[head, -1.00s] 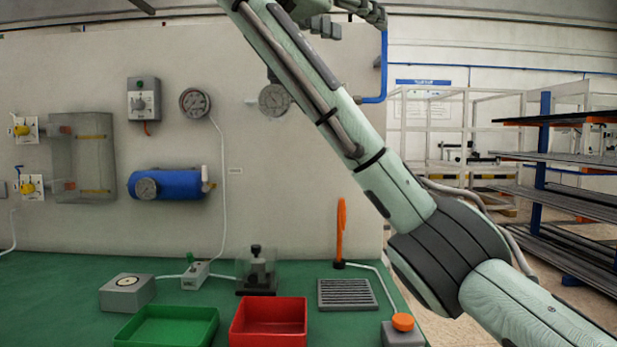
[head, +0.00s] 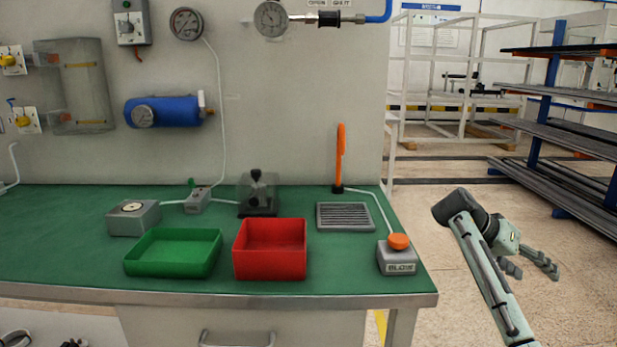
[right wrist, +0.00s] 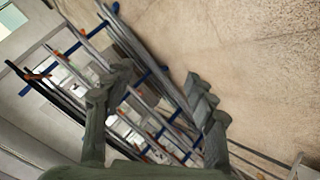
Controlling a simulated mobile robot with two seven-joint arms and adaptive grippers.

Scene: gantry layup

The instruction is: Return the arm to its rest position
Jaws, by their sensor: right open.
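My right arm (head: 487,280) comes up from the bottom of the head view, right of the bench. My right gripper (head: 534,267) is at its end, over open floor, with its grey fingers pointing right and down. It also shows in the right wrist view (right wrist: 160,88), where the two fingers stand wide apart with nothing between them. My left gripper is not in view.
The green bench (head: 60,255) is left of my arm. It bears a green tray (head: 172,270), a red tray (head: 270,268) and an orange-button box (head: 397,262). A rack (head: 590,135) stands behind at right. Floor around the gripper is clear.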

